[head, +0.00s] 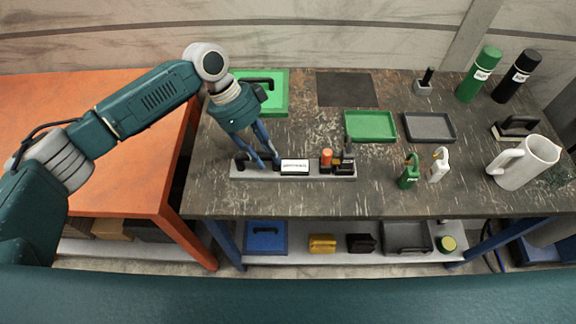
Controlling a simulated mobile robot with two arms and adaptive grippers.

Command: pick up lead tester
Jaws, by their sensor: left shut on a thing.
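A grey rack (262,174) lies on the dark worktable with several small tools standing in it and a white label plate (294,166) on its front. My left gripper (266,163) reaches down from above to the left half of this rack. Its blue fingers are shut on a small dark thing, which I take to be the lead tester; the fingers hide most of it. It is still at the rack, and I cannot tell whether it is clear of its slot. My right gripper is not in view.
An orange-topped tool (326,156) and a grey-black tool (348,152) stand at the rack's right end. A green case (273,88) is behind the gripper.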

